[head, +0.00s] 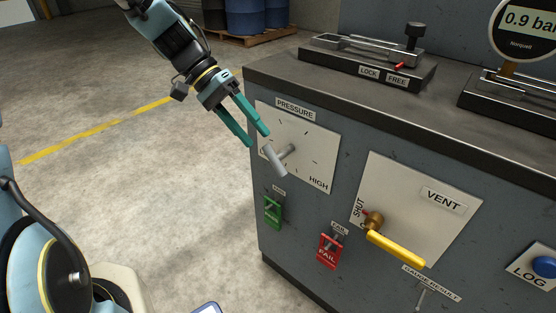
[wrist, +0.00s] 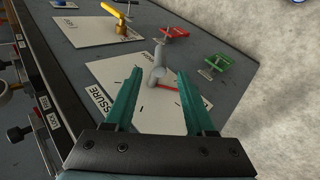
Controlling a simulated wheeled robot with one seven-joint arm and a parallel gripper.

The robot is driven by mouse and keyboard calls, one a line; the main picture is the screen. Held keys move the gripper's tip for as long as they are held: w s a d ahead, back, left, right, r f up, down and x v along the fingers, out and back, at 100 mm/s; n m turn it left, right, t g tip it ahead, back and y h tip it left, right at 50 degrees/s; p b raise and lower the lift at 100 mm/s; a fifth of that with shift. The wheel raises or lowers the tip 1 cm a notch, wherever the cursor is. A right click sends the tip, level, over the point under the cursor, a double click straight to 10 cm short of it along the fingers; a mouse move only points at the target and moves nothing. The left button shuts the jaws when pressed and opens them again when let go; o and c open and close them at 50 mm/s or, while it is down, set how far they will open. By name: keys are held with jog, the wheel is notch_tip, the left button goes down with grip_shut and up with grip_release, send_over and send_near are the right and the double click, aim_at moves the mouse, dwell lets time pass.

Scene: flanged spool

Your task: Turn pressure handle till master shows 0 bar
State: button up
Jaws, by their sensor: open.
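The grey pressure handle (head: 275,158) sits on a white plate (head: 318,155) marked PRESSURE and HIGH on the cabinet's front. The handle also shows in the wrist view (wrist: 157,66), just beyond the fingertips. My gripper (head: 258,140) has its teal fingers apart and empty, close to the handle at its upper left. In the wrist view the open fingers (wrist: 155,90) point at the handle, one on each side of its line. I cannot tell whether they touch it. The round gauge (head: 520,25) at the top right reads 0.9 bar; its edge is cut off.
A yellow vent lever (head: 395,249) is on the VENT plate, right of the handle. A blue LOG button (head: 544,266) is at right. A clamp fixture (head: 365,60) stands on top. Floor left is clear.

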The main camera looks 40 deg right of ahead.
aim_at(287, 175)
jog(key=b+x, duration=0.1)
jog(key=x, duration=0.7)
jog(key=shift+s+d+f, duration=0.1)
jog(key=shift+s+f, duration=0.05)
grip_shut()
dwell(0.3)
